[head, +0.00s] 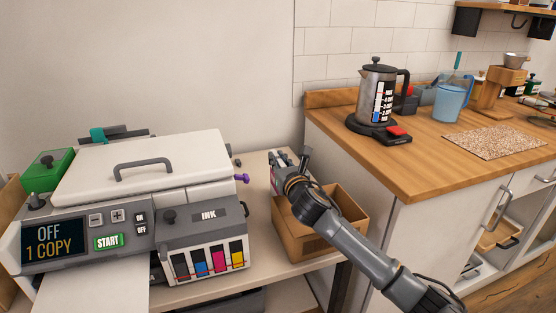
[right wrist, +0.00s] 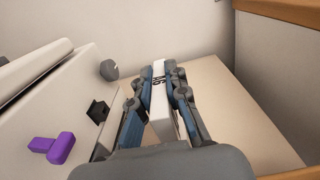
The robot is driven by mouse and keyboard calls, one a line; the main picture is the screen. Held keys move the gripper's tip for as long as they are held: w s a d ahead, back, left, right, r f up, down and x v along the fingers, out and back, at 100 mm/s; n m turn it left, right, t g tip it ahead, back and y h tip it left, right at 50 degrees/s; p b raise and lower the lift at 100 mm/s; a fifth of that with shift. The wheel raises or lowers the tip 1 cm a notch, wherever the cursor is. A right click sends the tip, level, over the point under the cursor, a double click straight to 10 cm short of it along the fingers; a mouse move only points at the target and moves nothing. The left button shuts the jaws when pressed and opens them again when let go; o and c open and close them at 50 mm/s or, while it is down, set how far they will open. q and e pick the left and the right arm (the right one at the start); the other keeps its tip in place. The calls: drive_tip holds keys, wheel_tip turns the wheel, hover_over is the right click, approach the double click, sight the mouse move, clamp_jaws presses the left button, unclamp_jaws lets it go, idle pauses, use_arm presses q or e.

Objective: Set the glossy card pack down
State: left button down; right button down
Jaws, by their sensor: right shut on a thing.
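My right gripper (head: 288,164) is at the back of the low table, between the copier and the cardboard box. In the right wrist view, my right gripper (right wrist: 158,96) is shut on the glossy card pack (right wrist: 159,112), a narrow white box with dark lettering on its edge. The pack stands upright between the two fingers. In the head view only a small pale and pink part of the pack (head: 274,177) shows beside the fingers. I cannot tell whether its bottom touches the table (right wrist: 212,115). My left gripper is not in view.
The copier (head: 140,175) fills the left, with a purple knob (head: 242,178) on its side. An open cardboard box (head: 300,240) sits under my right forearm. Bare tabletop shows around the pack.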

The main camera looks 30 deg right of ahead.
drive_tip(key=c, duration=1.3)
unclamp_jaws()
drive_tip(key=shift+f, duration=0.1)
drive_tip(key=shift+c, duration=0.2)
